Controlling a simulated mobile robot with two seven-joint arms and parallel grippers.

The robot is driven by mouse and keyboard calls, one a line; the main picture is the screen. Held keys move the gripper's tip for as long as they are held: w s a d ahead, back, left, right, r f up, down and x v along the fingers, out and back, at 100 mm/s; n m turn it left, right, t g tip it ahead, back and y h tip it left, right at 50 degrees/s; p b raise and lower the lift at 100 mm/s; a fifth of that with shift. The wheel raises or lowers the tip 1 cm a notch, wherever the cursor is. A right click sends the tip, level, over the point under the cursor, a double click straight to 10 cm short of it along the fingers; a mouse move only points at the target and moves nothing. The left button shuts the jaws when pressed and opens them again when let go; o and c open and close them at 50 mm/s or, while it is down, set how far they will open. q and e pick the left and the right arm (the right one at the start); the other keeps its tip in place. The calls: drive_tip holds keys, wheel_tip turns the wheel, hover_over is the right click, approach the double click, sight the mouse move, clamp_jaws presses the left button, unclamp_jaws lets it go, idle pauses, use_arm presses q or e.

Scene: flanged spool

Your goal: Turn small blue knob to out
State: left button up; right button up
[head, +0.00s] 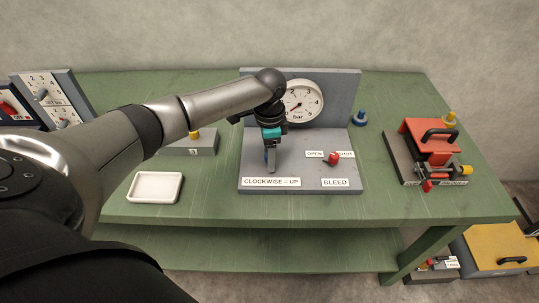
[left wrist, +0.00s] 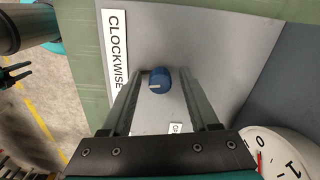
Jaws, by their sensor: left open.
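The small blue knob (left wrist: 159,80) shows in the left wrist view, on a grey panel, with a white pointer line across its face. My left gripper (left wrist: 161,92) is open, its two fingers on either side of the knob with a visible gap on each side. In the head view my left gripper (head: 271,160) points down over the left part of the grey panel and hides the knob. A small label (left wrist: 175,128) near the knob is partly cut off and unreadable. Dark prongs with teal at the left wrist view's left edge may be my right gripper (left wrist: 28,71); its opening is unclear.
A pressure gauge (head: 302,102) stands on the upright board behind. A red knob (head: 333,157) between OPEN and SHUT sits to the right on the panel. A white tray (head: 155,201) lies to the left, and a red-topped fixture (head: 428,140) stands at right.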

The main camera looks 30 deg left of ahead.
use_arm(q)
drive_tip(key=shift+c, duration=0.3)
clamp_jaws()
idle(0.3)
